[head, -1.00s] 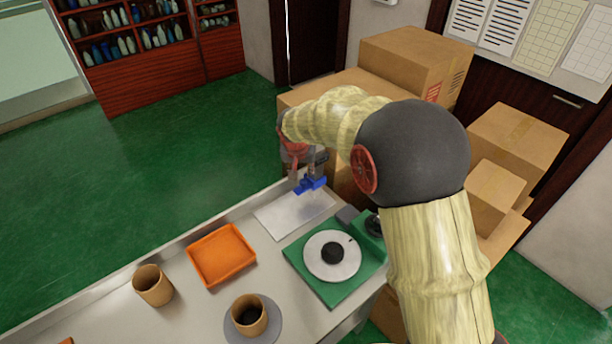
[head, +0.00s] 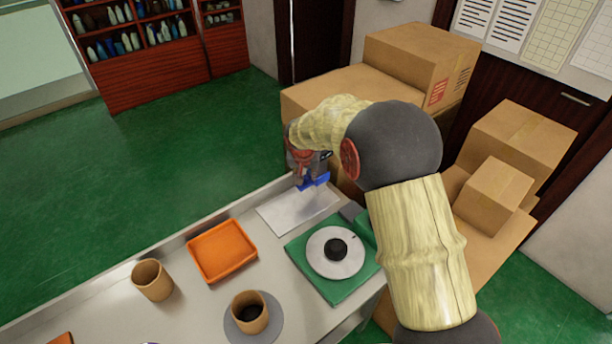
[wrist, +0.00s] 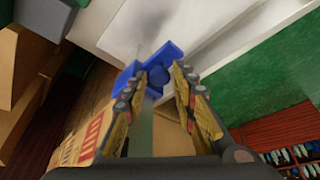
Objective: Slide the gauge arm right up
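A blue piece (head: 315,181), which I take for the gauge arm, is at the far edge of the bench, beside a pale plate (head: 290,213). In the wrist view the blue piece (wrist: 125,78) has a wide block and a rounded knob. My gripper (wrist: 160,72) has its two fingertips parted, one on each side of the knob. I cannot tell whether they touch it. In the head view my gripper (head: 305,172) is right above the blue piece, and my wrist hides what is behind it.
A green device (head: 299,257) with a white disc and black knob stands nearby. An orange tray (head: 222,272), a tan cup (head: 152,281) and a dark-filled cup (head: 249,313) on a saucer are on the bench. Cardboard boxes (head: 425,65) stand behind.

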